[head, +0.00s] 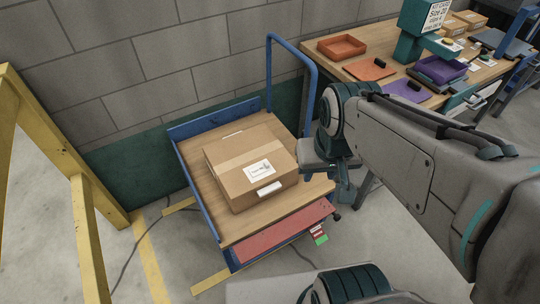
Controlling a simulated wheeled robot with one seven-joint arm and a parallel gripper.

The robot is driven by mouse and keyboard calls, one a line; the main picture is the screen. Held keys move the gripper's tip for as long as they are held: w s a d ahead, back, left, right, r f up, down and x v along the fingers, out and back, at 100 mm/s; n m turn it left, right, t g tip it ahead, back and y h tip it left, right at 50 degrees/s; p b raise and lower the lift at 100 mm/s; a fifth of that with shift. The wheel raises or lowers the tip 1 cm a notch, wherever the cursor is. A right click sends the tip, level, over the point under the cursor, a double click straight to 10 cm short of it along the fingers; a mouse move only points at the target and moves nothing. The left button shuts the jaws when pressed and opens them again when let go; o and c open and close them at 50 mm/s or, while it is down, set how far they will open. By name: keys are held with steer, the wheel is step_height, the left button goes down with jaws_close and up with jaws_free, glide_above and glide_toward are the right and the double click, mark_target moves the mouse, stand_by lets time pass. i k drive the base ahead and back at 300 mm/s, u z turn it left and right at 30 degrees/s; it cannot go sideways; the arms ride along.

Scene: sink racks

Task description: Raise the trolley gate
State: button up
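The blue-framed trolley (222,232) stands on the floor left of centre, with a wooden deck and a tall blue handle (269,75) at its far right. A red panel (280,222), which looks like the trolley gate, lies along the near edge of the deck; it looks lowered, though its exact angle is hard to tell. A taped cardboard box (225,170) with a white label sits on the deck behind it. My gripper (342,188) hangs below my wrist, beside the trolley's right edge. Its fingertips are too small and dark to read, and contact with the trolley cannot be told.
Small red and green tags (319,235) show by the panel's right end. A workbench (330,47) with trays stands at the back right. A yellow frame (85,235) stands at left, and a block wall (120,60) is behind. Cables lie on the floor left of the trolley.

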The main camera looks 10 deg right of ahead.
mark_target(253, 246)
steer(key=z, duration=0.85)
steer(key=k, duration=0.7)
steer(key=u, duration=0.9)
steer(key=i, duration=0.5)
steer(key=z, duration=0.05)
